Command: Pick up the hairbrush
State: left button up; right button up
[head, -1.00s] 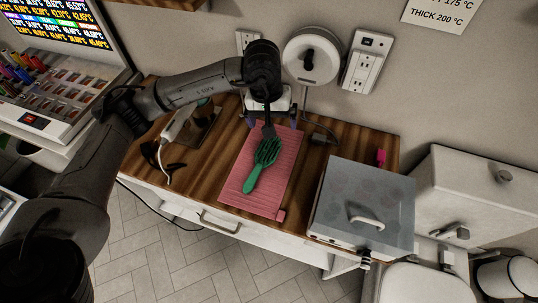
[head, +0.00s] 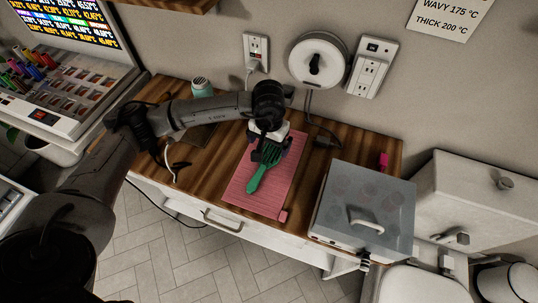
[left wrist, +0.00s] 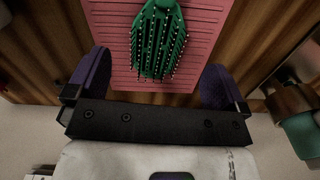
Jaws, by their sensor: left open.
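The green hairbrush (head: 262,170) lies on a pink mat (head: 284,187) on the wooden counter, its handle toward the front edge. In the left wrist view, the brush head (left wrist: 158,42) shows bristles up, between and beyond my fingers. My left gripper (head: 268,152) is over the far end of the brush in the head view, and the arm partly hides it. In the left wrist view, my left gripper (left wrist: 156,85) has its two purple fingers wide apart with nothing between them. I cannot tell its height above the mat. My right gripper is not in view.
A grey box with a handle (head: 364,210) stands right of the mat. A white cable (head: 172,165) and a pale green-capped container (head: 202,87) are on the left. A pink item (head: 384,160) is at the back right. A wall reel (head: 317,62) hangs behind.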

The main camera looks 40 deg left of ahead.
aim_at(270, 153)
pick_arm(q)
notch_tip(270, 153, down, 4)
jog(key=shift+w+d+r+p, duration=0.1)
jog(key=shift+r+p, duration=0.1)
jog(key=shift+p, duration=0.7)
jog(key=shift+f, duration=0.85)
jog(key=shift+c, duration=0.4)
jog(key=c, duration=0.9)
jog(key=shift+c, duration=0.2)
jog(key=shift+r, duration=0.15)
